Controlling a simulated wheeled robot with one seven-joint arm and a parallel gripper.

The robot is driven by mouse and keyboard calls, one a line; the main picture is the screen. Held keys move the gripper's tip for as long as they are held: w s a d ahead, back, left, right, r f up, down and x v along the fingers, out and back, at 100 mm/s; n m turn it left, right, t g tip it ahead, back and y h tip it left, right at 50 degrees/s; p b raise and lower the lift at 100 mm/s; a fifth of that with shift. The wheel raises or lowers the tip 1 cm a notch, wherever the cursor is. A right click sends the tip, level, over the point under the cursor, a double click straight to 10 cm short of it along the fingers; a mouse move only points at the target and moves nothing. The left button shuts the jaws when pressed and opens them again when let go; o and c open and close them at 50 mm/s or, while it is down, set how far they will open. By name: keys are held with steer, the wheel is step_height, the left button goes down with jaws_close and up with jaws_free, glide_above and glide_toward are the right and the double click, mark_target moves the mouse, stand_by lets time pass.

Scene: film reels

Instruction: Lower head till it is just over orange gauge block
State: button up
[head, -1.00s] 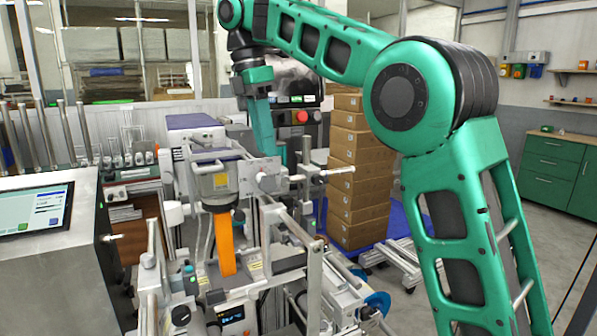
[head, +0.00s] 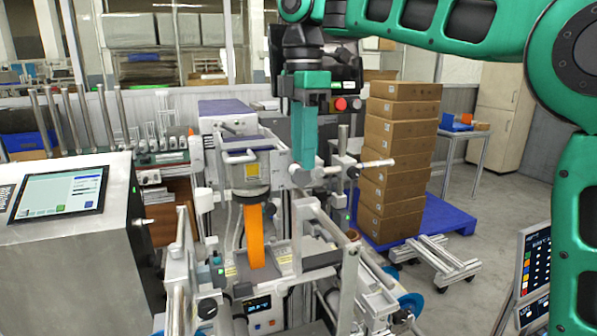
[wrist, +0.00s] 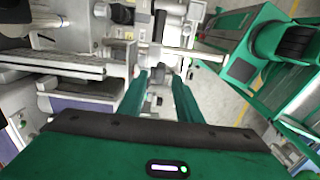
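The orange gauge block (head: 256,238) stands upright on the machine bed in the head view. The grey box-shaped head (head: 247,172), with a yellow label and a dark round underside, sits above it. The dark underside is close to the block's top; I cannot tell whether they touch. My gripper (head: 303,168) points down to the right of the head, beside the shafts and clamps there. In the wrist view my gripper (wrist: 160,80) has its two teal fingers apart, with metal machine parts visible beyond and between them. I cannot make out the orange block in the wrist view.
A metal rod with a pale end (head: 372,164) sticks out to the right near my gripper. Frame bars (head: 350,262) stand in front. A touchscreen console (head: 70,205) is at left. Stacked cartons (head: 395,170) stand on a blue pallet (head: 447,214) at right.

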mark_target(299, 168)
steer(key=shift+f, duration=2.1)
jaws_close()
steer(key=shift+a+f, duration=0.1)
steer(key=shift+a, duration=0.3)
steer(key=shift+s+d, duration=0.1)
steer(key=shift+d, duration=0.2)
